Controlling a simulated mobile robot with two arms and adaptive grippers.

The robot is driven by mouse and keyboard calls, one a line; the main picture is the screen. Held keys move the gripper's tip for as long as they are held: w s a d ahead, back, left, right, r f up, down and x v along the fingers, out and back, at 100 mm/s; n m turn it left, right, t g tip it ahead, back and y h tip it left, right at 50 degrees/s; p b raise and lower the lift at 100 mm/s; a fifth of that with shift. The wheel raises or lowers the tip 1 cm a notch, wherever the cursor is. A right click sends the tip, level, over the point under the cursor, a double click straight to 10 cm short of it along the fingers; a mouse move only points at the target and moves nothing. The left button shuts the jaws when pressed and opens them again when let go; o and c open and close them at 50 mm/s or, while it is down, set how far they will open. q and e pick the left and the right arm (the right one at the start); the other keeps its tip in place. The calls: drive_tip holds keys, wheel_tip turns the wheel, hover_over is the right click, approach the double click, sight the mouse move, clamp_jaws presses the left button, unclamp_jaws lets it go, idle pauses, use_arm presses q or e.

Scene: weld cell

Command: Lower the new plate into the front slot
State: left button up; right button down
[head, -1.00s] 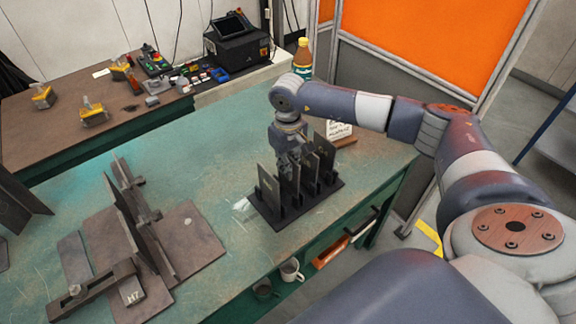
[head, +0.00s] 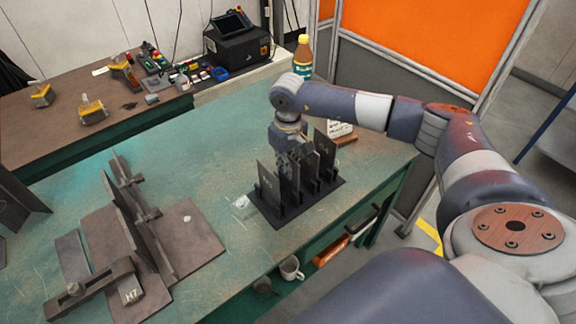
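A black rack (head: 290,214) stands on the green table and holds several dark plates upright in its slots. A front-left plate (head: 267,183) with a faint mark stands at its left end. Another marked plate (head: 325,150) stands toward the back right. My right gripper (head: 296,160) points down over the middle of the rack, among the plates. Its fingers are dark and partly hidden behind the plates, so I cannot tell what they hold. Which plate is the new one is not clear. My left gripper is out of the picture.
A steel fixture (head: 135,225) with a clamp bar marked H7 (head: 130,292) fills the table's left part. A bottle (head: 303,56) and a small white sign (head: 340,129) stand behind the rack. Mugs (head: 290,268) sit below the table's front edge. Table between fixture and rack is mostly clear.

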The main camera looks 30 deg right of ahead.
drive_tip(key=shift+f, duration=0.15)
drive_tip(key=c, duration=1.7)
unclamp_jaws()
wheel_tip(320, 180, up, 12)
drive_tip(key=shift+r, duration=0.1)
